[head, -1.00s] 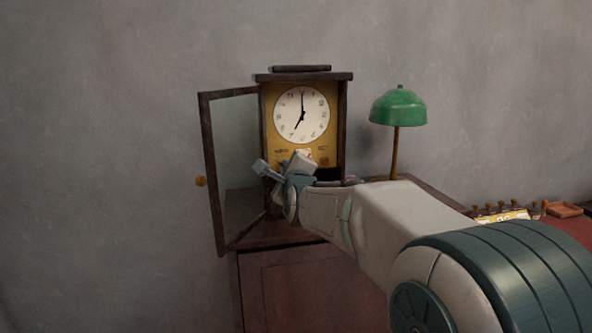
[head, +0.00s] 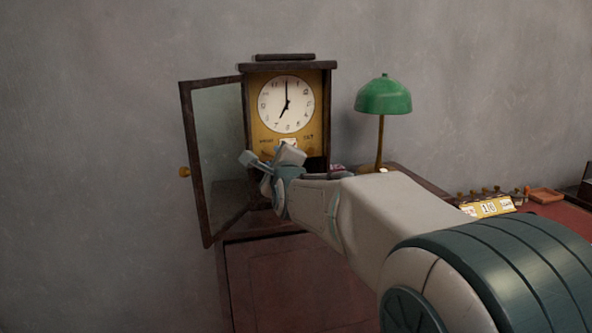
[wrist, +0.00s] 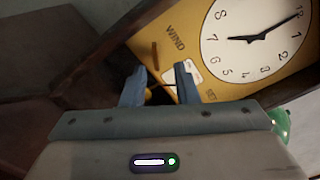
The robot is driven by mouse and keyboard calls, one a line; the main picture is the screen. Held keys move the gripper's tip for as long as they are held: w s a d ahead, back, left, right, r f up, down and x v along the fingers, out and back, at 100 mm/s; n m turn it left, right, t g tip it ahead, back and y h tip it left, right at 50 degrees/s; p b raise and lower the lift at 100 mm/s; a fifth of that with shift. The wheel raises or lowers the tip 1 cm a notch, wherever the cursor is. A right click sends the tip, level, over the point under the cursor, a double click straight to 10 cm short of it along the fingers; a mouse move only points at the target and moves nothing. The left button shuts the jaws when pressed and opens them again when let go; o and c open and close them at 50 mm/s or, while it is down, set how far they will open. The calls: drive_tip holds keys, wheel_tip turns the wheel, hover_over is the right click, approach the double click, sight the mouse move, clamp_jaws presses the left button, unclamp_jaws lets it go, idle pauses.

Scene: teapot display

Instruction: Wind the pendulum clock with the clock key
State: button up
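The pendulum clock (head: 323,115) stands upright against the wall, its white dial (head: 286,104) above a yellow panel and its glass door (head: 217,150) swung open to the left. My gripper (head: 262,157) is in front of the clock's lower part. In the wrist view its two blue fingers (wrist: 160,82) are apart, near the yellow panel (wrist: 190,50) below the dial. A short brown piece (wrist: 155,55) shows at the WIND mark; I cannot tell whether it is the clock key. No key is clearly seen between the fingers.
The clock stands on a reddish-brown cabinet (head: 300,285). A green lamp (head: 383,97) stands to its right. The open door's edge is close to my gripper's left.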

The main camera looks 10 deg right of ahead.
drive_tip(key=s, duration=1.2)
drive_tip(key=shift+d+p, duration=0.3)
drive_tip(key=shift+d, duration=0.05)
drive_tip(key=shift+s, duration=0.1)
drive_tip(key=s+f+n+g+p, duration=0.5)
drive_tip(key=s+n+g+p, duration=0.1)
drive_tip(key=s+n, duration=0.5)
drive_tip(key=s+a+f+n+g+p, duration=0.1)
drive_tip(key=s+f+n+g+p, duration=0.5)
drive_tip(key=s+n+g, duration=0.3)
drive_tip(key=s+n+p, duration=0.1)
drive_tip(key=s+n, duration=0.1)
drive_tip(key=n, duration=0.1)
drive_tip(key=shift+s+n+p, duration=0.15)
drive_tip(key=shift+n+p, duration=0.15)
drive_tip(key=shift+n, duration=0.1)
